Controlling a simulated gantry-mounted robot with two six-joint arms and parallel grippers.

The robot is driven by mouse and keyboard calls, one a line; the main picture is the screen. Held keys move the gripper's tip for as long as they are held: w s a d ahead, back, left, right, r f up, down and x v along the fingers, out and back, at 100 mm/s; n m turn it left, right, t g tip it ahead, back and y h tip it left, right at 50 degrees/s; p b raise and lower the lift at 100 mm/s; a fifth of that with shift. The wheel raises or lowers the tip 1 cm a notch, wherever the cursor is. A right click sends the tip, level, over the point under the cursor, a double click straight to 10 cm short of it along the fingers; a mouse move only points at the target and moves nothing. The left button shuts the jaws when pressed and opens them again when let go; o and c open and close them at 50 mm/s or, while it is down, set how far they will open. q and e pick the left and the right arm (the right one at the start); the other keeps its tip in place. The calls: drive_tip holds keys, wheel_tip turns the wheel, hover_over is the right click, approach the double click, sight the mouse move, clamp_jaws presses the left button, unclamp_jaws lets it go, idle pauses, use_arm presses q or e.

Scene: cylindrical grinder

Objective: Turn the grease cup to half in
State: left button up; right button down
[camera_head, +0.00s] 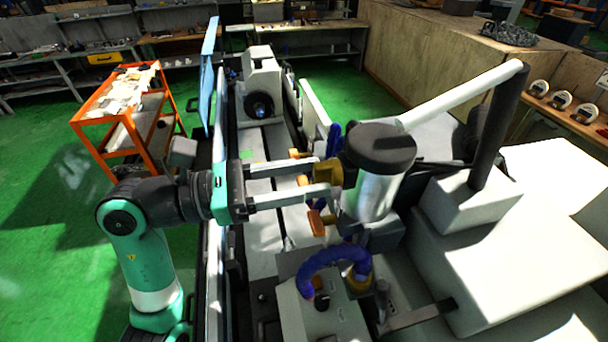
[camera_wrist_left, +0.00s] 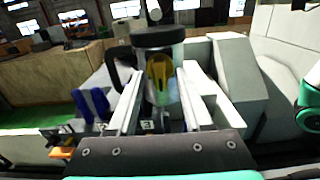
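A yellow knob-like piece (camera_head: 328,173), which I take to be the grease cup, sits on the left side of a metal cylinder with a black lid (camera_head: 372,195). My left gripper (camera_head: 323,177) reaches from the left, its two long pale fingers apart. Its tips are beside the yellow piece. In the left wrist view the yellow piece (camera_wrist_left: 161,82) shows between the fingers, in front of the cylinder, with gaps on both sides. I cannot tell whether a finger touches it. The cup's turn position cannot be read. My right gripper is not seen.
A white pipe (camera_head: 460,95) and dark post (camera_head: 500,125) rise at the right. A blue hose (camera_head: 330,260) curves below the cylinder by a control box (camera_head: 310,305). Orange-brown pieces (camera_head: 316,222) lie close under the fingers. An orange cart (camera_head: 125,120) stands at the left.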

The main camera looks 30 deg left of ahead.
use_arm(q)
drive_tip(key=b+v, duration=0.2)
drive_tip(key=v, duration=0.9)
drive_tip(key=shift+s+a+b, duration=0.2)
drive_tip(key=shift+s+b, duration=0.1)
drive_tip(key=shift+b, duration=0.1)
drive_tip(key=shift+d, duration=0.1)
